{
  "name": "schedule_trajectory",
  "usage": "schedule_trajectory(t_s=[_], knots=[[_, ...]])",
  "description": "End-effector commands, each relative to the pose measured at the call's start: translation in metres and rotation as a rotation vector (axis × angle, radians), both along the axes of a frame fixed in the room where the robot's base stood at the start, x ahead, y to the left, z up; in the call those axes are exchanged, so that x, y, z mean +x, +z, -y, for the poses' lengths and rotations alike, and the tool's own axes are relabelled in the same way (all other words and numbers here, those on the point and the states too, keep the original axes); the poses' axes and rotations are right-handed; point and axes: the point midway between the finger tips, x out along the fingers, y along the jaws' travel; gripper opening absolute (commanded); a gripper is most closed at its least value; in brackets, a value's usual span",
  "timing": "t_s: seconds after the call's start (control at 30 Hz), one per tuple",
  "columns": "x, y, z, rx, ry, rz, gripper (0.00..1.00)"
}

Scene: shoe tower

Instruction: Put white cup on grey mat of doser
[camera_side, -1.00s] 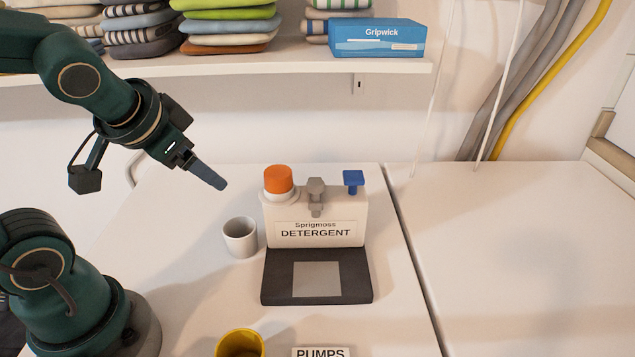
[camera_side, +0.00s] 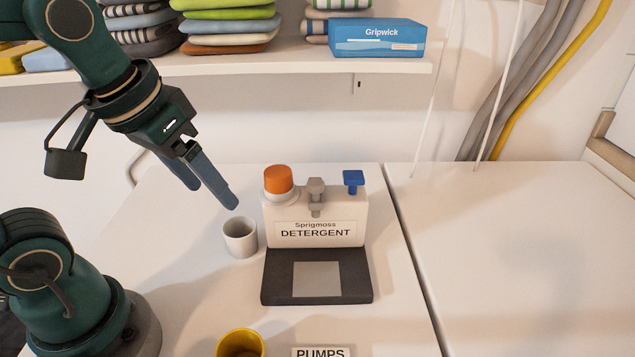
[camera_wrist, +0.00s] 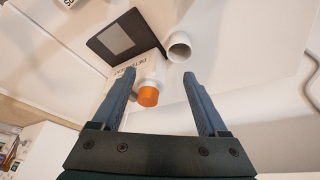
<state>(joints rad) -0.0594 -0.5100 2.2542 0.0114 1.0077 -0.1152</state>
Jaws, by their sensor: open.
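The white cup (camera_side: 240,238) stands upright on the white table, just left of the detergent doser (camera_side: 316,219). In the wrist view the cup (camera_wrist: 179,46) lies beyond the fingertips, between their lines. The doser has an orange cap, a grey tap and a blue knob. Its dark base holds a bare grey mat (camera_side: 317,279), also visible in the wrist view (camera_wrist: 117,39). My gripper (camera_side: 214,196) is open and empty, above and left of the cup, fingers angled down to the right. In the wrist view my gripper (camera_wrist: 159,76) shows its two fingers well apart.
A yellow cup (camera_side: 241,343) and a PUMPS label (camera_side: 320,352) are at the front edge of the picture. A shelf (camera_side: 300,67) with folded cloths and a blue Gripwick box (camera_side: 377,38) runs behind. The table right of the doser is clear.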

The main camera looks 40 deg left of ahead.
Motion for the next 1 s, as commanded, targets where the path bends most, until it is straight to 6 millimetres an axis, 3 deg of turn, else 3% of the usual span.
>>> schedule_trajectory(t_s=[0.4,0.67,1.0], knots=[[0.046,-0.022,-0.036,-0.035,0.193,-0.216,0.76],[0.049,-0.044,-0.044,-0.044,0.224,-0.275,0.76],[0.054,-0.094,-0.046,-0.043,0.224,-0.273,0.76]])
